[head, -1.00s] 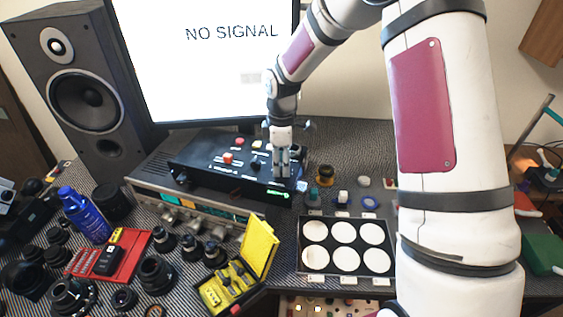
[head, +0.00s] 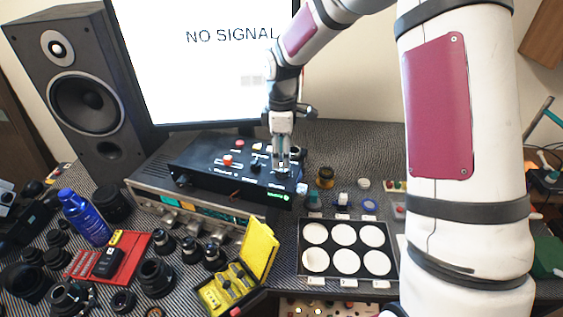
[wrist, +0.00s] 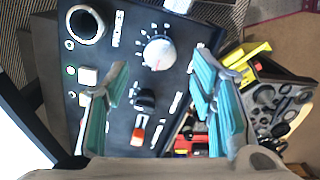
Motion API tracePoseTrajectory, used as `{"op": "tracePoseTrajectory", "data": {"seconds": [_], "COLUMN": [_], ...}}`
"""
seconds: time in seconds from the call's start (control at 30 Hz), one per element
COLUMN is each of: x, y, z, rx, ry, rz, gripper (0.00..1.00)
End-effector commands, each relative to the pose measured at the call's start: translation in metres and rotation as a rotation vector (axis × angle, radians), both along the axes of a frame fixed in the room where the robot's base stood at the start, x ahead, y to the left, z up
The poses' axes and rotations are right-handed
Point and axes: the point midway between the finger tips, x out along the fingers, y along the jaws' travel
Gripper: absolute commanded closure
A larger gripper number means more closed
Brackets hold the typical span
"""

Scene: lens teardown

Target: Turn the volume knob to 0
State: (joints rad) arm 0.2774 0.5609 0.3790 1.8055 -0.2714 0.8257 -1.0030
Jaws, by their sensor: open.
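The black control box (head: 222,180) sits on top of a silver receiver. In the wrist view a silver-white round knob (wrist: 158,52) with a scale around it stands on the box's panel (wrist: 115,120); a red mark shows at its lower edge. I take it for the volume knob; its label is too small to read. My gripper (wrist: 161,70) is open, with teal fingers on either side of and apart from the knob.
Near the knob are a black knob (wrist: 145,99), a red-capped control (wrist: 138,132), white buttons (wrist: 87,76) and a round socket (wrist: 85,24). A monitor (head: 200,60) stands behind the box. A yellow case (head: 258,248) and a tray of white discs (head: 347,222) lie in front.

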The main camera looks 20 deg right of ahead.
Motion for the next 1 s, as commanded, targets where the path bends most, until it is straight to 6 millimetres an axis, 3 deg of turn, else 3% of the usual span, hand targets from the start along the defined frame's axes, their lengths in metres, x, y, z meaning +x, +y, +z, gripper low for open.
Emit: {"op": "tracePoseTrajectory", "data": {"seconds": [0.2, 0.4, 1.0], "x": [0.001, 0.000, -0.001], "y": [0.000, 0.000, 0.000], "z": [0.045, 0.068, 0.076], "rx": [0.000, 0.000, -0.002], "ry": [-0.003, -0.001, -0.003], "rz": [-0.001, 0.001, -0.004], "gripper": [0.49, 0.49, 0.49]}}
